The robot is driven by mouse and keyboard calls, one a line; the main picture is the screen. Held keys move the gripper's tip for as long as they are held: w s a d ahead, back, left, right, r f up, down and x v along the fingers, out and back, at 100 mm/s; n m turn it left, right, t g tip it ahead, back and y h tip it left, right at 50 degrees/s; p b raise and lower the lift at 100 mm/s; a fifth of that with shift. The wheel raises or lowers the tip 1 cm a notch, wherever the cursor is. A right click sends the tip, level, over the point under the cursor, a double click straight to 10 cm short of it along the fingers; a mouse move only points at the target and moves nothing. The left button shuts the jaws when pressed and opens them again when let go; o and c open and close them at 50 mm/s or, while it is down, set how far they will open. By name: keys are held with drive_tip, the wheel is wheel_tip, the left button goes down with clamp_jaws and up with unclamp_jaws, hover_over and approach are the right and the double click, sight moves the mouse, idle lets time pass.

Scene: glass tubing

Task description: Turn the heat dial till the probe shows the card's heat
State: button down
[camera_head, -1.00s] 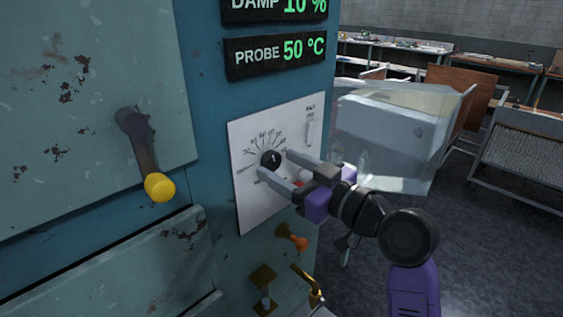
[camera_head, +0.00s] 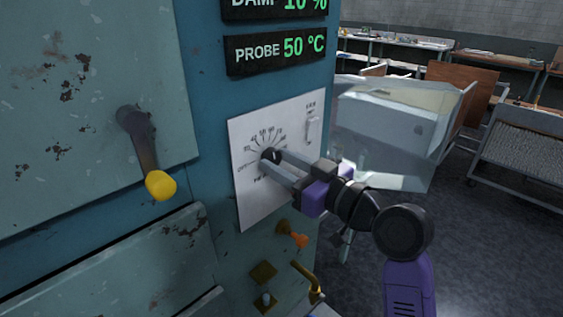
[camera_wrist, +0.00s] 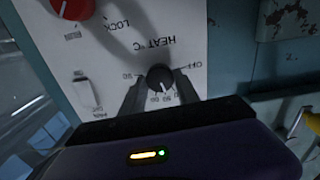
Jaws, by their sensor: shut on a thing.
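The black heat dial (camera_head: 269,156) sits on the white panel (camera_head: 258,205) of the blue cabinet. It also shows in the wrist view (camera_wrist: 160,77), with numbers around it and an OFF mark. My gripper (camera_head: 274,163) is shut on the dial, one finger on each side. The fingers hide part of the dial and its scale. The probe display (camera_head: 277,50) reads 50 °C in green. I see no heat card in these views.
A damp display (camera_head: 275,7) above reads 10 %. A yellow-tipped lever (camera_head: 150,155) hangs left of the panel. An orange knob (camera_head: 298,240) and brass fittings (camera_head: 308,282) lie below. A red knob (camera_wrist: 72,8) shows in the wrist view.

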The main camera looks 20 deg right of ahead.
drive_tip(key=m+p, duration=0.2)
drive_tip(key=m, duration=0.3)
drive_tip(key=shift+r+p, duration=0.1)
drive_tip(key=shift+p, duration=0.25)
drive_tip(key=shift+m+p, duration=0.3)
drive_tip(key=shift+m, duration=0.5)
drive_tip(key=c, duration=0.9)
unclamp_jaws()
drive_tip(key=b+v, duration=0.1)
drive_tip(key=v, duration=0.6)
drive_tip(key=shift+s+d+b, duration=0.2)
drive_tip(key=shift+s+b, duration=0.15)
drive_tip(key=shift+b, duration=0.05)
